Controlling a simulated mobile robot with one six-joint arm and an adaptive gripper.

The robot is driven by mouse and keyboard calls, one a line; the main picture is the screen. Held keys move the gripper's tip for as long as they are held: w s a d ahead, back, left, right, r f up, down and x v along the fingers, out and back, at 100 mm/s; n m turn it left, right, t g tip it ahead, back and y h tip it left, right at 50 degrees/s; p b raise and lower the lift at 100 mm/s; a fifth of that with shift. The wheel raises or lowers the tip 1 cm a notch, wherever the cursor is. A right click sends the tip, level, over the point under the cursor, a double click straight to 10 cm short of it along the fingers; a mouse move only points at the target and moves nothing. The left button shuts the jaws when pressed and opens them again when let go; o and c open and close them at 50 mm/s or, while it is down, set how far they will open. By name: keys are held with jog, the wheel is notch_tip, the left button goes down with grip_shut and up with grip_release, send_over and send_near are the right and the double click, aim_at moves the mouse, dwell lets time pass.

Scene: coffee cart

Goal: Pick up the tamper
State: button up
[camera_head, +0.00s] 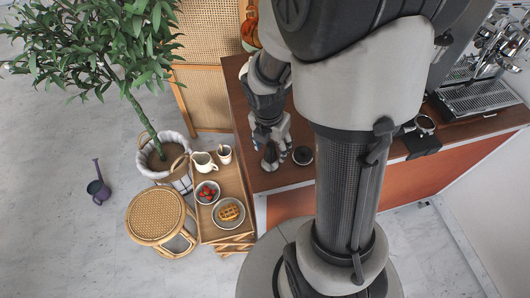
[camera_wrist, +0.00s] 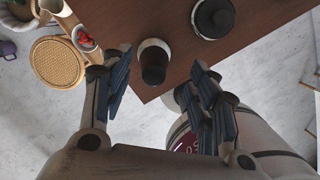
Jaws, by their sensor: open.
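The tamper (camera_wrist: 154,62) appears to be the upright piece with a dark handle and a pale base, standing on the brown counter near its corner. In the wrist view it lies beyond and between the fingertips of my gripper (camera_wrist: 160,75), which are spread apart and hold nothing. In the head view my gripper (camera_head: 271,138) points down over the counter's left end, with the tamper (camera_head: 269,162) just below it and partly covered. Whether the fingers touch it cannot be told.
A round black piece (camera_wrist: 213,18) stands on the counter (camera_wrist: 185,55) close to the tamper; it also shows in the head view (camera_head: 303,155). A wooden cart (camera_head: 206,232) with a waffle plate, berries and cups stands left. A portafilter (camera_head: 425,124) and espresso machine (camera_head: 480,95) are right.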

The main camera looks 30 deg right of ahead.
aim_at(271, 153)
jog(key=shift+w+d+f+b, duration=0.1)
jog(key=shift+w+f+b, duration=0.1)
jog(key=shift+f+b, duration=0.6)
jog(key=shift+w+d+f+b, duration=0.15)
jog(key=shift+f+b, duration=0.1)
jog(key=shift+f, duration=1)
jog(key=shift+w+d+f+b, duration=0.1)
jog(key=shift+w+f+b, duration=0.1)
jog(key=shift+f+b, duration=0.6)
jog(key=shift+f+p, duration=0.2)
jog(key=shift+p, duration=0.1)
jog(key=c, duration=1.2)
